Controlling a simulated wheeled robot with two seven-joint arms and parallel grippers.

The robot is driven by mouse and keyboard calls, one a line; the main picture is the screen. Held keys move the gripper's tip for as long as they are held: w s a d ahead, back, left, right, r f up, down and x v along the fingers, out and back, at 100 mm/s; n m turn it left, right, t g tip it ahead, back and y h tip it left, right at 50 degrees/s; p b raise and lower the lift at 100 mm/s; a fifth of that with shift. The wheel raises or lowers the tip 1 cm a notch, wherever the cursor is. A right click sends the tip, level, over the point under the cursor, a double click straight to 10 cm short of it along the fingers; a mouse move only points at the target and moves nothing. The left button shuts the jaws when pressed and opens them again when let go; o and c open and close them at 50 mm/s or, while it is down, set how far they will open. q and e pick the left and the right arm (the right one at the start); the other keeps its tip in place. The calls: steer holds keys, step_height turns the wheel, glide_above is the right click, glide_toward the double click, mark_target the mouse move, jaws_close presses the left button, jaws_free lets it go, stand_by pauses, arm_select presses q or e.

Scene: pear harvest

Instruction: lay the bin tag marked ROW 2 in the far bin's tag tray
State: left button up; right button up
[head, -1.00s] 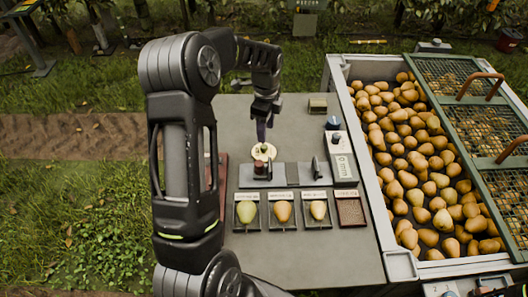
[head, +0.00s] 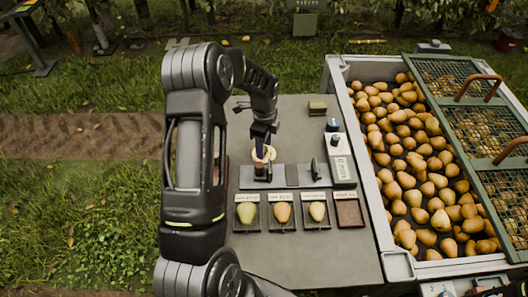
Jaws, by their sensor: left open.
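My left gripper (head: 262,143) points down over the grey work table (head: 300,258), at a round cream piece (head: 270,154) behind a grey plate. The gripper is open; I cannot tell whether its fingers touch the piece. I can read no tag marked ROW 2. A large grey bin (head: 400,265) full of pears (head: 425,160) stands right of the table. A small fitting (head: 433,47) sits at its far end; I cannot tell whether it is a tag tray. My right gripper is not in view.
Three labelled trays with single pears (head: 247,213) and a reddish-brown tray (head: 349,213) line the table. A white device (head: 340,160) stands near the bin. A green mesh lid (head: 452,85) covers the bin's right side. The table's front is clear.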

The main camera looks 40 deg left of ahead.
arm_select(q)
steer(key=shift+f, duration=0.15)
steer(key=shift+c, duration=0.3)
jaws_close()
stand_by(0.5)
